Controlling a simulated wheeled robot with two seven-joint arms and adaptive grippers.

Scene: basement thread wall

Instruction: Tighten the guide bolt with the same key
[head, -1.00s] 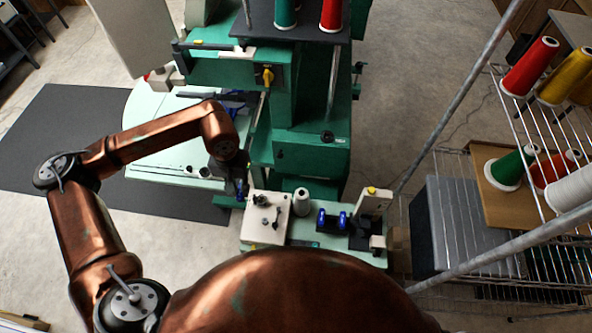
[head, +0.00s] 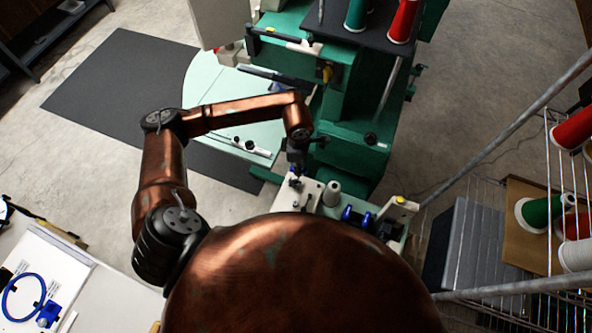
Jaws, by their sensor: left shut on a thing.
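My left gripper (head: 296,163) hangs below the copper wrist, at the back left corner of the cream block (head: 309,196) on the machine's front shelf. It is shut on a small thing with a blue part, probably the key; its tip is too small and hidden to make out. A pale guide bar (head: 252,148) with small dark knobs lies on the light green table of the green machine (head: 345,130), left of the gripper. I cannot tell which fitting is the guide bolt. My right gripper is out of view.
A grey cone (head: 333,192) and blue parts (head: 350,214) stand right of the block. A wire rack (head: 495,240) with thread cones is at right. A white table (head: 60,280) with a blue hoop (head: 22,297) is at lower left. The dark mat (head: 120,110) is clear.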

